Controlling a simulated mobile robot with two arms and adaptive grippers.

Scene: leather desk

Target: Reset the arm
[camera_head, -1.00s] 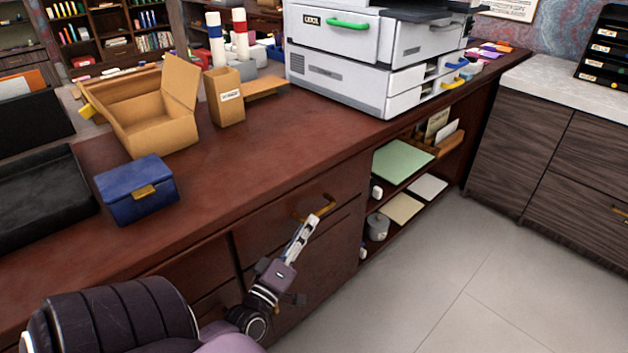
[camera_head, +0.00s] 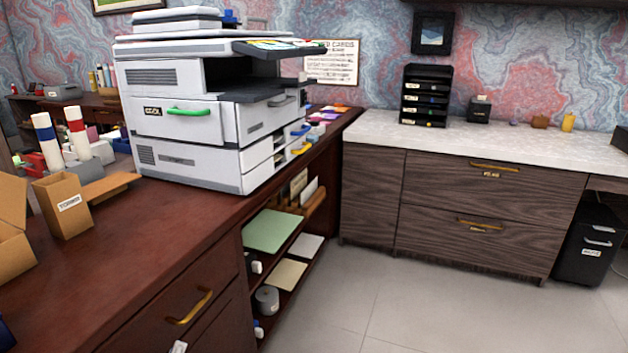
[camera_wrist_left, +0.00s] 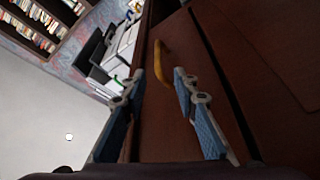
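My left gripper (camera_wrist_left: 159,84) is open in the left wrist view, with its two blue-padded fingers apart and nothing held. The brass handle (camera_wrist_left: 172,64) of the desk drawer shows beyond the fingertips. In the head view only a small tip of my left gripper (camera_head: 178,347) shows at the bottom edge, just below the drawer handle (camera_head: 190,308). A small gap seems to lie between them. The drawer front (camera_head: 150,325) looks closed. The rest of my left arm is out of the head view. My right gripper is in neither view.
The dark red desk (camera_head: 170,215) carries a white printer (camera_head: 205,125) and a cardboard holder (camera_head: 63,207). An open shelf (camera_head: 285,262) holds paper. A wooden cabinet (camera_head: 470,215) stands at the right. The grey floor (camera_head: 430,315) between is clear.

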